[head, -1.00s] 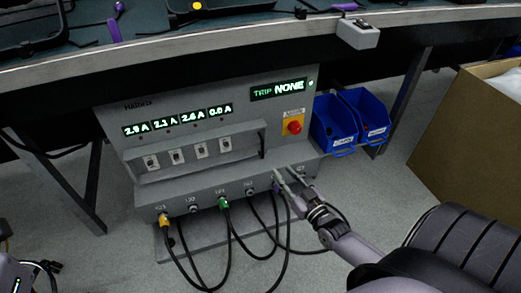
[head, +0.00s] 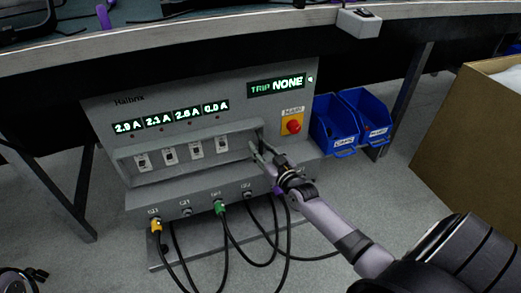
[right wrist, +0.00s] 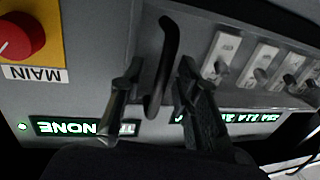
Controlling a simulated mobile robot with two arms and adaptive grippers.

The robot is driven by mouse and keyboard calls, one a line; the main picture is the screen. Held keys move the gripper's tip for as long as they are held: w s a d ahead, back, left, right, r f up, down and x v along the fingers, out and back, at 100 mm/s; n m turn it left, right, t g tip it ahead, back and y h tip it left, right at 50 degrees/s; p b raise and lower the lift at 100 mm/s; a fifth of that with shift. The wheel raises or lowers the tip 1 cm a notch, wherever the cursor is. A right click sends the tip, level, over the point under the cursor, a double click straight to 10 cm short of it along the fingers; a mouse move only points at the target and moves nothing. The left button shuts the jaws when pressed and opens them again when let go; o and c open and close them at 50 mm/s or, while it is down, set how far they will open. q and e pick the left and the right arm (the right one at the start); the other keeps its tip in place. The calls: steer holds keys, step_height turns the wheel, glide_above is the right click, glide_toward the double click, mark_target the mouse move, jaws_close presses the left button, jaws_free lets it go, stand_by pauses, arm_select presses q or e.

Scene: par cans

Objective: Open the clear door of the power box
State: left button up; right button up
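The grey power box (head: 235,100) stands under the table edge. Its clear door (head: 180,153) lies across the row of switches and looks closed; the pane itself is hard to make out. My right gripper (head: 261,155) is at the right end of the door. In the right wrist view, a dark upright handle (right wrist: 166,60) stands between the two fingers of my right gripper (right wrist: 157,88), which are apart, with gaps on both sides. A small part of my left arm (head: 15,283) shows at the bottom left corner; its fingers cannot be made out.
A red MAIN button (head: 293,127) sits on a yellow plate right of the door. Blue bins (head: 335,130) stand to the right. Several cables, including ones with a yellow plug (head: 156,226) and a green plug (head: 220,208), hang below. A cardboard box (head: 470,130) stands far right.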

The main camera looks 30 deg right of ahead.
jaws_close()
stand_by(0.8)
